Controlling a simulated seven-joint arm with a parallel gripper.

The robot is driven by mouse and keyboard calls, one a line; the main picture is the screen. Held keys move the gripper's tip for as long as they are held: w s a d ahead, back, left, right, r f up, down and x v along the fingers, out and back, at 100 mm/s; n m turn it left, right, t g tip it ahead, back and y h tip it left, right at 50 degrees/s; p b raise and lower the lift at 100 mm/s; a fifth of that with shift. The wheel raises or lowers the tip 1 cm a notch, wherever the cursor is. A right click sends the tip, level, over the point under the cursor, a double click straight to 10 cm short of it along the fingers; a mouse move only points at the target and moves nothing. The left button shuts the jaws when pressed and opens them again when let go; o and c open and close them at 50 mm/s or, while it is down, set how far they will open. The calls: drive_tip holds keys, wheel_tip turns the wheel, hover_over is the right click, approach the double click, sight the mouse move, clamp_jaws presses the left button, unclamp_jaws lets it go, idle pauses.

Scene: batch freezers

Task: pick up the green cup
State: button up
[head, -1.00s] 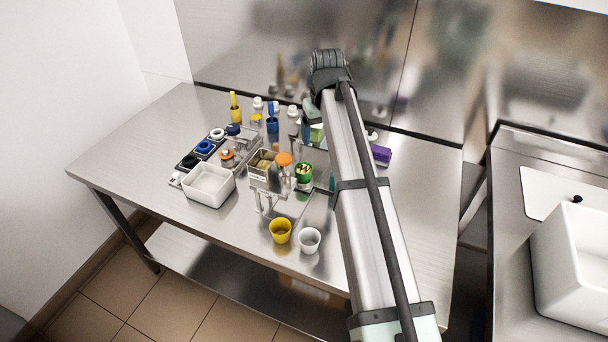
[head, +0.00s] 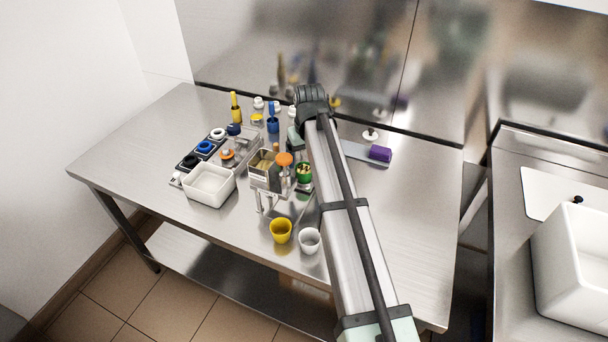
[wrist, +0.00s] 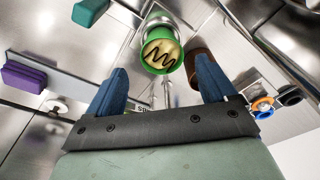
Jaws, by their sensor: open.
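The green cup (head: 304,175) stands on the steel table, just left of my arm in the head view. In the wrist view the green cup (wrist: 147,61) shows its green rim and yellowish contents with a dark zigzag on top. My gripper (wrist: 162,74) is open and empty, with its two blue fingers spread. The cup appears just beyond and between the fingertips, apart from both. In the head view my arm hides most of the gripper.
A metal container (head: 262,184) and an orange-topped item (head: 284,159) stand close left of the cup. A yellow cup (head: 281,232) and a white cup (head: 310,241) stand in front. A white tub (head: 209,187) is further left. A purple block (head: 380,154) lies right of my arm.

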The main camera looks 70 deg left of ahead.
sight(304, 168)
drive_tip(key=shift+s+a+f, duration=0.1)
drive_tip(key=shift+f, duration=1.2)
drive_tip(key=shift+s+a+f, duration=0.1)
drive_tip(key=shift+f, duration=1.15)
drive_tip(key=shift+c, duration=0.4)
drive_tip(key=c, duration=1)
drive_tip(key=shift+r, duration=0.1)
